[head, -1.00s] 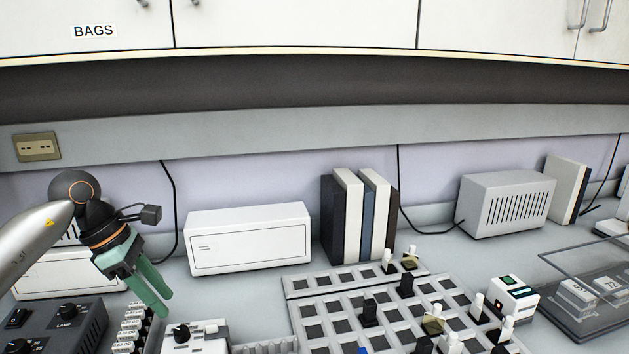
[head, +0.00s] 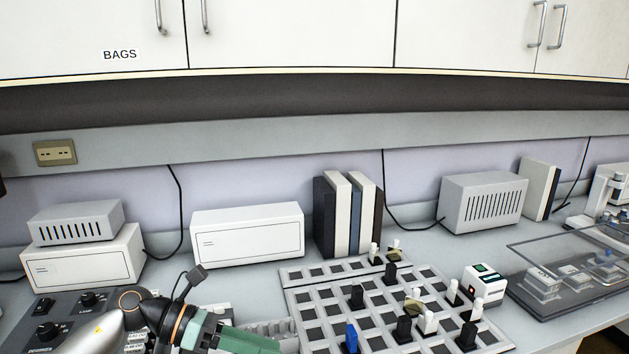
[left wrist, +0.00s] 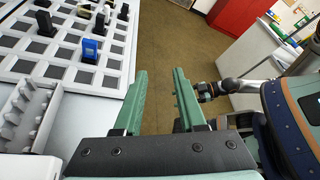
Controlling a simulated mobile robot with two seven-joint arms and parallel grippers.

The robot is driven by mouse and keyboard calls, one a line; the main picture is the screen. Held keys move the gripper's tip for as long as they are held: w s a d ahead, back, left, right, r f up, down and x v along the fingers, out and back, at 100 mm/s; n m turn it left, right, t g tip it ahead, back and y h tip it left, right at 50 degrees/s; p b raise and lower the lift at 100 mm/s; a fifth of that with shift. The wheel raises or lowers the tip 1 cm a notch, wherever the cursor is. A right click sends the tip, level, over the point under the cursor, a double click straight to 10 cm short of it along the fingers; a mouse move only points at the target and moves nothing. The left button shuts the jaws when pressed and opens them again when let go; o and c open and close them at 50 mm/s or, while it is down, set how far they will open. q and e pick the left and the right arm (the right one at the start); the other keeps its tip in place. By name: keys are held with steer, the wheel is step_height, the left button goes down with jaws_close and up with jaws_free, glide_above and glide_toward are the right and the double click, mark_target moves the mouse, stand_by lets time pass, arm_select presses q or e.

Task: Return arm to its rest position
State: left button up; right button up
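My left gripper (head: 240,344) is at the lower edge of the head view, beside the left edge of the grid tray; its fingertips are cut off there. In the left wrist view its two green fingers (left wrist: 160,88) stand apart with nothing between them, and floor shows in the gap. What looks like my right arm (left wrist: 228,87) shows at the right of the left wrist view. Its gripper end is mostly hidden behind a left finger, so its state cannot be seen.
The grid tray (head: 376,329) holds several small black, white and blue pieces; it also shows in the left wrist view (left wrist: 62,68). A control box (head: 62,312) is at left. White box (head: 247,234), books (head: 347,215) and a clear-covered case (head: 545,288) stand farther back.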

arm_select(q)
steer(key=s+d+r+n+t+h+p, duration=0.1)
steer(key=d+r+n+t+h, duration=0.1)
steer(key=d+n+t+h, duration=0.3)
steer(key=s+a+f+n+t+y+p, duration=0.15)
steer(key=a+f+n+t+y, duration=0.35)
steer(key=n, duration=1)
steer(key=s+a+f+n+t+y+p, duration=0.1)
steer(key=a+f+n+t+y+p, duration=0.4)
steer(key=n, duration=1)
steer(key=s+a+f+n+g+y, duration=0.1)
steer(key=s+f+n+g+y, duration=0.2)
steer(key=s+f+n, duration=0.2)
steer(key=s+a+f+n+g+y, duration=0.2)
steer(key=s+f+n, duration=0.3)
steer(key=s+f, duration=0.6)
steer(key=shift+s+a+n+g+y+b, duration=0.25)
steer(key=shift+n+g+y, duration=0.2)
steer(key=shift+y, duration=0.35)
